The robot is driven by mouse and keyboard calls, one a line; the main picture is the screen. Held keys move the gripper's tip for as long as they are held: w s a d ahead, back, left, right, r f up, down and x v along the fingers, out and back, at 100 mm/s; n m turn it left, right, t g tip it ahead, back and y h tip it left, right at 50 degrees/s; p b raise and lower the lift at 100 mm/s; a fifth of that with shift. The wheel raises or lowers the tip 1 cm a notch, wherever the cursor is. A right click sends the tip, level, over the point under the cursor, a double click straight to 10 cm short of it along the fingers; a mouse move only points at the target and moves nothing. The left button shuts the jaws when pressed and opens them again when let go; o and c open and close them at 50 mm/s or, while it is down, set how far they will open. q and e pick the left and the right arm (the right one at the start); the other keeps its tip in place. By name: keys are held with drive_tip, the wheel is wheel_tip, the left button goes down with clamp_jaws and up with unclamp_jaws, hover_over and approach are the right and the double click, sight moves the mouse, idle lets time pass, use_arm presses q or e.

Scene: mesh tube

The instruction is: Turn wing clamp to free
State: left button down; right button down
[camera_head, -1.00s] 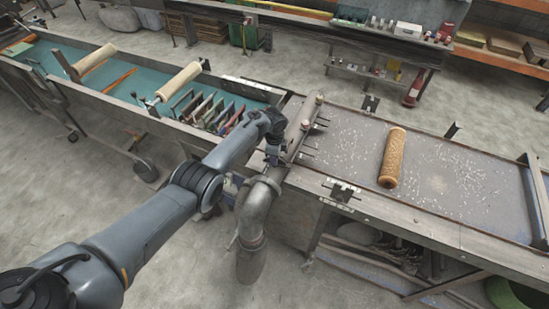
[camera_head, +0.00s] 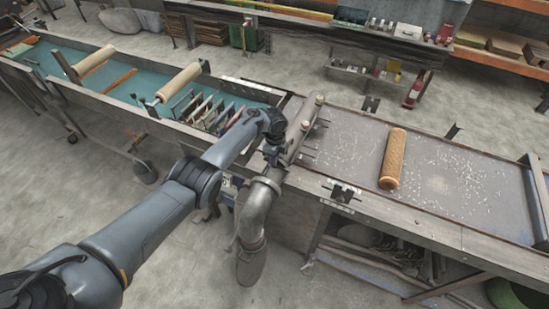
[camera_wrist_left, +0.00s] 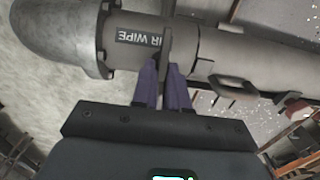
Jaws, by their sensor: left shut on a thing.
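A grey metal pipe with a flanged elbow (camera_head: 258,205) stands at the near left end of the grey table; its flange and the "AIR WIPE" label (camera_wrist_left: 139,38) show in the left wrist view. A thin grey wing clamp (camera_wrist_left: 167,42) stands across the pipe beside the label. My left gripper (camera_head: 272,156) is at the pipe joint. In the left wrist view its purple fingers (camera_wrist_left: 164,76) close around the clamp's lower end, which they partly hide. In the head view the clamp is too small to make out. My right gripper is not in view.
The grey table (camera_head: 455,210) holds a tan mesh tube (camera_head: 393,158) and scattered white flecks. A teal-bedded trough (camera_head: 120,97) with rollers and several upright plates is at the left.

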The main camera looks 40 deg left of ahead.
use_arm(q)
drive_tip(key=c, duration=1.2)
unclamp_jaws()
drive_tip(key=shift+c, duration=0.2)
wheel_tip(320, 180, up, 11)
drive_tip(key=p, duration=0.2)
drive_tip(key=shift+p, duration=0.3)
